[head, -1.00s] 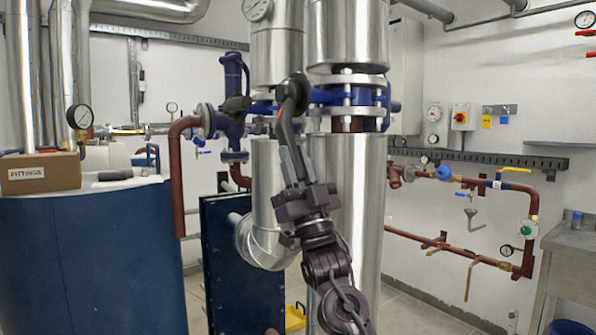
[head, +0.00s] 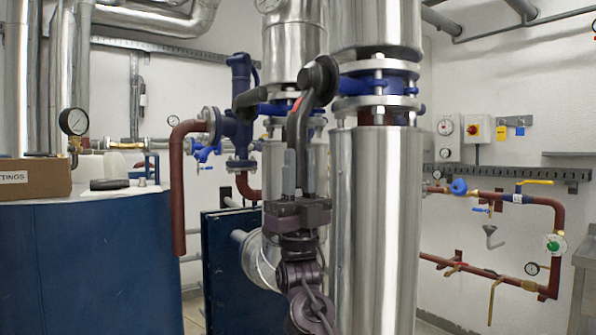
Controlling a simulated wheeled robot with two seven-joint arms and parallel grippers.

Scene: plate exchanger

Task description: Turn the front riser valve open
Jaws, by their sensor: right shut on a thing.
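The front riser valve (head: 378,88) is a blue body between grey flanges on the larger silver-clad riser, right of centre. A black lever with a rounded end (head: 321,74) shows just left of it. My right gripper (head: 301,120) reaches up from below, its dark fingers shut on this black lever. The fingers cover part of the lever, and its joint with the valve is hard to see. My left gripper is not in view.
A second silver-clad riser (head: 291,40) with blue fittings and another black handle (head: 250,97) stands close on the left. A blue tank (head: 90,260) carries a fittings box (head: 35,180). Red-brown pipework (head: 500,275) runs along the right wall.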

